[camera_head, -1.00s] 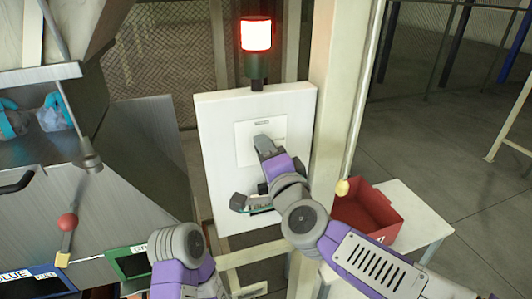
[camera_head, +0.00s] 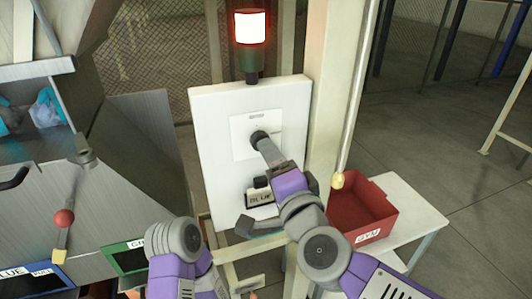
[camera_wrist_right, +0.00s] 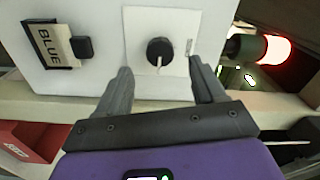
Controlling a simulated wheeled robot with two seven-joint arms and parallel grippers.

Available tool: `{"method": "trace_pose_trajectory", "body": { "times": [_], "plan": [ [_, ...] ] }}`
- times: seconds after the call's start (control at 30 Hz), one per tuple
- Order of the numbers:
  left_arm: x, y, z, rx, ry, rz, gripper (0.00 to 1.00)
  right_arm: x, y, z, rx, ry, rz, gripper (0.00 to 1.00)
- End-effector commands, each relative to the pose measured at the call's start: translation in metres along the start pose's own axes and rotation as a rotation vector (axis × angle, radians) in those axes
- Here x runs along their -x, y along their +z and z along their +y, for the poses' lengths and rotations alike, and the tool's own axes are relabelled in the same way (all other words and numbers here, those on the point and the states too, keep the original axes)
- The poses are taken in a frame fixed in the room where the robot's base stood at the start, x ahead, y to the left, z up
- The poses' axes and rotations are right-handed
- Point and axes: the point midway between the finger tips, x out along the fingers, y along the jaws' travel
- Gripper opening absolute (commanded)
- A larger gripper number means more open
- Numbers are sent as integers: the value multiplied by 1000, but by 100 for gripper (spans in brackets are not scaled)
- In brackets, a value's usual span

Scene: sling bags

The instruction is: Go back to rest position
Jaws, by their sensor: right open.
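My right gripper (camera_head: 257,186) is open and empty in front of a white panel (camera_head: 215,160). In the right wrist view its two grey fingers (camera_wrist_right: 160,68) are spread apart, and a black round knob (camera_wrist_right: 160,51) shows beyond them. The knob (camera_head: 259,138) sits on a white plate and looks apart from the fingers.
A lit red lamp (camera_head: 251,28) stands above the panel. A BLUE label (camera_wrist_right: 54,46) is on the panel. A red bin (camera_head: 362,208) stands on a white table (camera_head: 410,215) at right.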

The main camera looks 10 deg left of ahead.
Motion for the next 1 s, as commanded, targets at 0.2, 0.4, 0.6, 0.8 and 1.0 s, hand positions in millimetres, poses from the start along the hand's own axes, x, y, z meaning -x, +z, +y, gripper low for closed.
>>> {"method": "trace_pose_trajectory", "body": {
  "times": [0.2, 0.4, 0.6, 0.8, 1.0],
  "plan": [
    [1, 0, 0, 0, 0, 0, 43, 12, 0, 0, -1, 1, 0, 69],
    [1, 0, 0, 0, 0, 0, 43, 12, 0, 0, -1, 1, 0, 69],
    [1, 0, 0, 0, 0, 0, 43, 11, 0, 2, 1, 4, 0, 69],
    [1, 0, 0, 0, 0, 0, 43, -12, -9, 66, 70, 123, 0, 69],
    [1, 0, 0, 0, 0, 0, 43, -30, -25, 200, 201, 359, -44, 69]
  ]
}}
